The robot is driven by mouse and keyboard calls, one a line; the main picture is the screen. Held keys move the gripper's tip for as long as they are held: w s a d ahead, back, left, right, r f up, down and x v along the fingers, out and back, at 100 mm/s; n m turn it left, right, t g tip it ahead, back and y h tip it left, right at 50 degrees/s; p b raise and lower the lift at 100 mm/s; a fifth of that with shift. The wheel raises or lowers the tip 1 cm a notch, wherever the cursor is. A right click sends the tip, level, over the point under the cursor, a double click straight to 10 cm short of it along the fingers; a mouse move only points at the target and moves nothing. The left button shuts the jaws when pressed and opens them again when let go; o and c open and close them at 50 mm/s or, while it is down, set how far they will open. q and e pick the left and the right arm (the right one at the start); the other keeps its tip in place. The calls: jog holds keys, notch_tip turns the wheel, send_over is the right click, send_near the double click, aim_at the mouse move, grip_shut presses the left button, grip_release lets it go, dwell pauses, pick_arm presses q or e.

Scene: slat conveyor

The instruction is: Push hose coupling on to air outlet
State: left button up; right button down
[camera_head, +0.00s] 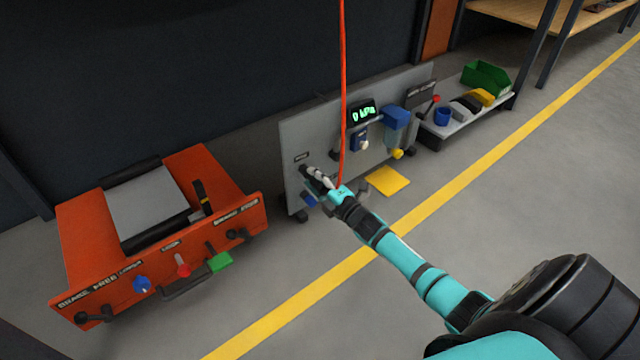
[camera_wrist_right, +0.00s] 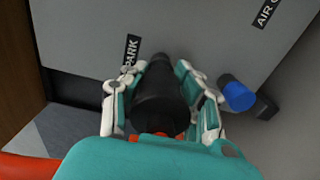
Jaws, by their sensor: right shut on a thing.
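My right gripper (camera_head: 318,180) is at the lower left of the grey upright panel (camera_head: 290,135). In the wrist view its fingers (camera_wrist_right: 160,95) are shut around a black cylindrical coupling (camera_wrist_right: 158,92) with an orange end. The coupling's far end points at the panel (camera_wrist_right: 210,30); whether it touches anything there is hidden. A label starting "AIR O" (camera_wrist_right: 266,12) shows at the upper right of the wrist view. The air outlet itself I cannot make out for sure. The orange-red hose (camera_head: 343,80) hangs down to the gripper. My left gripper is not in view.
A blue knob-like part (camera_wrist_right: 238,95) sits close to the right fingers. The panel carries a lit green display (camera_head: 363,112) and a blue filter unit (camera_head: 396,118). An orange machine (camera_head: 215,190) stands left; a low shelf (camera_head: 470,122) with bins stands right.

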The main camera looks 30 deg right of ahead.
jog(key=shift+s, duration=0.1)
jog(key=shift+s+d+p, duration=0.2)
jog(key=shift+s+p, duration=1.5)
jog(key=shift+s, duration=1.2)
